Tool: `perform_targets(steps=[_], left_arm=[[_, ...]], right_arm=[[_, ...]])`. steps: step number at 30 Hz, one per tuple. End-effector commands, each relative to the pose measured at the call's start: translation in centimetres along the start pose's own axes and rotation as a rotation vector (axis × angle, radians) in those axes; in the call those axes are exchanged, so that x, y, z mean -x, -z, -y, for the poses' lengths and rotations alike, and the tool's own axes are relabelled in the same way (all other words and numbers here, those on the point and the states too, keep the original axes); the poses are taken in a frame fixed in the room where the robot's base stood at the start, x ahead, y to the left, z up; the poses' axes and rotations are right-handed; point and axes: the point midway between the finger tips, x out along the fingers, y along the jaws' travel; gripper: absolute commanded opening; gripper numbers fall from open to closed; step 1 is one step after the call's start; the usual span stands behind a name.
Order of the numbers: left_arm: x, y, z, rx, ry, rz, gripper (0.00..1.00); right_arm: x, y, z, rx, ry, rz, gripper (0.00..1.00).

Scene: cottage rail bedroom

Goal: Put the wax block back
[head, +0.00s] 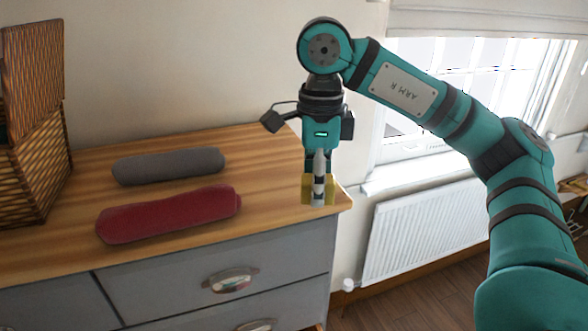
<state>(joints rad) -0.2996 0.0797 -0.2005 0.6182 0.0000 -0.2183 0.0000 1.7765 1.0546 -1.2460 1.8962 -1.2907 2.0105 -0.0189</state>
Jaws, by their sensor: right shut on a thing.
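My right gripper (318,190) points straight down at the right end of the dresser top. It is shut on a yellow block, which I take to be the wax block (306,190). The block shows on both sides of the near finger, which covers its middle. I cannot tell whether the block touches the wood or hangs just above it. My left gripper is not in view.
A red cushion-like roll (170,214) and a grey one (168,166) lie on the wooden dresser top (265,190). An open wicker basket (38,170) stands at the far left. Bare wood lies between the rolls and my right gripper. A radiator (425,232) is under the window.

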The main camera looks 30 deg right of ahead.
Motion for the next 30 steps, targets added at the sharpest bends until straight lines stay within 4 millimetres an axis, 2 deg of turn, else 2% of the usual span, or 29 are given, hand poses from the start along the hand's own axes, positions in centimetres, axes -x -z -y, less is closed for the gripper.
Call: perform_targets(steps=[6,12,18,24,30], left_arm=[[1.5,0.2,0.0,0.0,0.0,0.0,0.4],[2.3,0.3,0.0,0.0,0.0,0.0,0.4],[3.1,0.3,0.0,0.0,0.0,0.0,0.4],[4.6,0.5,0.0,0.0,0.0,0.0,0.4],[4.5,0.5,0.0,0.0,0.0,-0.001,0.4]], right_arm=[[-0.4,-2.0,5.5,0.0,-0.006,-0.001,0.09],[-0.6,-3.1,8.6,0.001,-0.002,0.001,0.09],[-1.1,-3.5,10.2,0.001,-0.002,-0.003,0.09],[-3.9,-3.4,10.0,0.001,-0.001,-0.002,0.09],[-4.5,-3.5,10.0,0.002,0.001,0.001,0.09]])
